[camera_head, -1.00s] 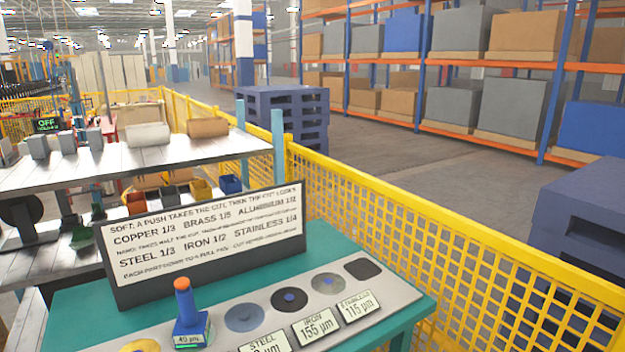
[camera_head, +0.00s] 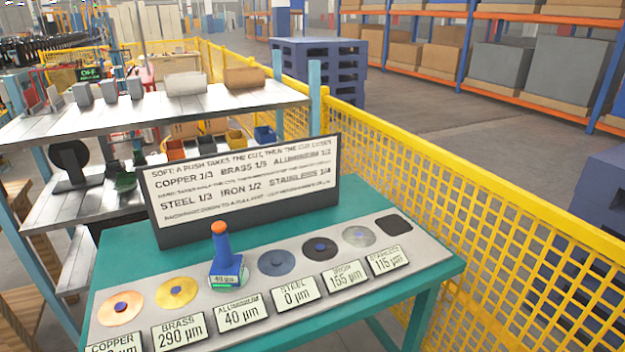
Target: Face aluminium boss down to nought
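A blue facing tool with an orange knob (camera_head: 221,258) stands upright on the grey plate (camera_head: 205,314), at the aluminium place. It hides the aluminium boss; a small display at its foot seems to read 40 µm. The aluminium label (camera_head: 242,312) reads 40 µm. The steel label (camera_head: 296,292) reads 0 µm, brass (camera_head: 179,334) 290 µm, iron (camera_head: 345,275) 155 µm and stainless (camera_head: 388,260) 115 µm. The copper label (camera_head: 113,346) is cut off. Neither gripper is in view.
A sign (camera_head: 240,184) behind the row lists fractions: copper 1/3, brass 1/5, aluminium 1/2, steel 1/3, iron 1/2, stainless 1/4. A dark square pad (camera_head: 393,224) ends the row at right. Yellow mesh fence (camera_head: 480,220) runs behind the green table (camera_head: 130,248).

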